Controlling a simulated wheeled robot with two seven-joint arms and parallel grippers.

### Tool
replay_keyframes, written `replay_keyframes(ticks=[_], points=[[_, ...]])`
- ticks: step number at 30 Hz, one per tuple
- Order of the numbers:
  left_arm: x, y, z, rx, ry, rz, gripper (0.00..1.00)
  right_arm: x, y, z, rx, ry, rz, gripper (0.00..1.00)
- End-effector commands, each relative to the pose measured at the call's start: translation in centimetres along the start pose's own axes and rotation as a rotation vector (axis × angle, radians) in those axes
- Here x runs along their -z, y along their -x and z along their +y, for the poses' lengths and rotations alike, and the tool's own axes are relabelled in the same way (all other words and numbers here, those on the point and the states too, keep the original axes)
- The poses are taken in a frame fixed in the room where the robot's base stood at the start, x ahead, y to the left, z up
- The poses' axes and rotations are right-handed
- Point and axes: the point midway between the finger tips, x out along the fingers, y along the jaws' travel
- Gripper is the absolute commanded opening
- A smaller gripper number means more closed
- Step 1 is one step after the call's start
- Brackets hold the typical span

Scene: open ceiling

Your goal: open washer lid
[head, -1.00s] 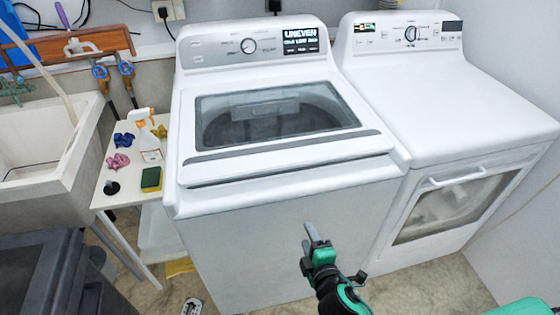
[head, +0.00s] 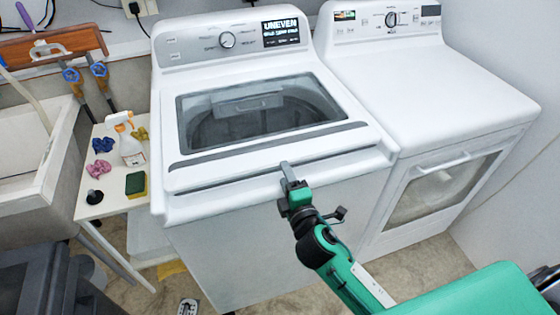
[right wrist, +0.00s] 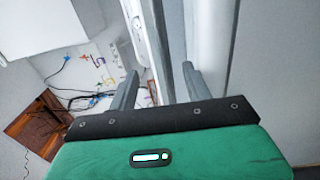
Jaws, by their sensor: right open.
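The white top-load washer (head: 250,235) stands in the middle of the head view. Its lid (head: 240,172), with a dark glass window, lies shut. My right gripper (head: 287,172) is open and empty, with its fingertips at the lid's front edge, right of the middle. In the right wrist view, the two fingers (right wrist: 160,85) stand apart, with the pale edges of the washer beyond and between them. I cannot tell whether a finger touches the lid or sits under its lip. My left gripper is not in view.
A white dryer (head: 430,110) stands close on the right. On the left, a small table (head: 100,209) holds a spray bottle (head: 130,145), a sponge (head: 136,184) and cloths, beside a sink (head: 30,170). A dark bin (head: 40,280) is at the lower left.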

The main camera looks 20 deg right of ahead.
Motion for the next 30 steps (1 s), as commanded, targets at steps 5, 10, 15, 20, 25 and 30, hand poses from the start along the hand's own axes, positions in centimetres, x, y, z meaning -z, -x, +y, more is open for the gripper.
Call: replay_keyframes(ticks=[5,10,15,20,25,30], points=[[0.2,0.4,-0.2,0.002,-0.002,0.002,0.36,0.0,-2.9,0.2,-0.001,0.002,0.0,0.5],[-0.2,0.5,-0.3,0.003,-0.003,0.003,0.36,0.0,-4.5,0.1,0.0,0.001,0.001,0.5],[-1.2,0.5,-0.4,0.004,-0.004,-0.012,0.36,0.0,-5.1,0.0,0.0,0.0,0.001,0.5],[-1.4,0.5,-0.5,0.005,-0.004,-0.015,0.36,0.0,-5.1,0.0,0.0,0.0,0.0,0.5],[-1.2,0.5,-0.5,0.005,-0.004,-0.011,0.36,0.0,-5.1,0.0,0.0,0.0,0.0,0.3],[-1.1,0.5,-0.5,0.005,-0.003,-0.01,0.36,0.0,-5.0,-0.1,0.001,0.0,0.0,0.0]])
